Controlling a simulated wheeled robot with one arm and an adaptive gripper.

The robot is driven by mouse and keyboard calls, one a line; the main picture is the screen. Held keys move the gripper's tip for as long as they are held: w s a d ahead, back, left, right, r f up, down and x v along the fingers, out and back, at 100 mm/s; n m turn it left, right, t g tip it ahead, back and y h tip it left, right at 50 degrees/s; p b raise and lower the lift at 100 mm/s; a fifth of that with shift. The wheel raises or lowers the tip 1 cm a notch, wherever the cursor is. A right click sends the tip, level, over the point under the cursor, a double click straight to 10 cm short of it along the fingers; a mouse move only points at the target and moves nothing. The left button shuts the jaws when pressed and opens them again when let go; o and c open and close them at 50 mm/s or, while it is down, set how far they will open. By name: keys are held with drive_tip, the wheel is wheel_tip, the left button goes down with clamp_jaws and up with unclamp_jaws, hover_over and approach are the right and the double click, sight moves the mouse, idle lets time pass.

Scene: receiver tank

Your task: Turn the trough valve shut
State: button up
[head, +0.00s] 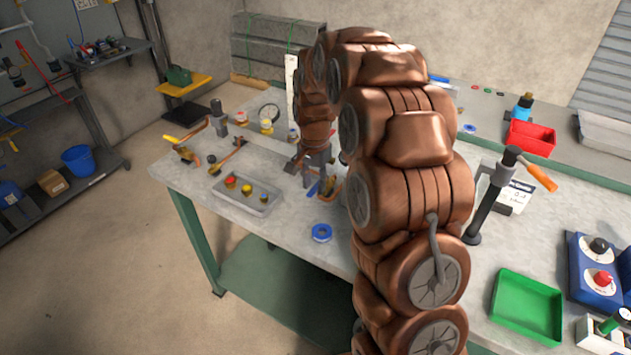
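No part in view is plainly marked as the trough valve, and I cannot tell which fitting it is. A dark upright post with an orange lever handle (541,176) stands right of my arm. A small fitting with a green round knob (619,316) sits at the lower right edge. A grey tray (262,210) on the left of the bench holds several small fittings with red, yellow and blue tops. My gripper (308,174) points down over the bench, right of this tray. It is small and dark, and whether its fingers are apart is unclear. My copper-coloured arm hides the bench's middle.
A blue tape roll (321,233) lies near the bench's front edge. A green tray (526,308), a blue control box (596,272) and a red bin (530,139) are on the right. Hand tools lie at the left end. Open floor (110,270) is left of the bench.

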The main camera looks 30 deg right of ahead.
clamp_jaws()
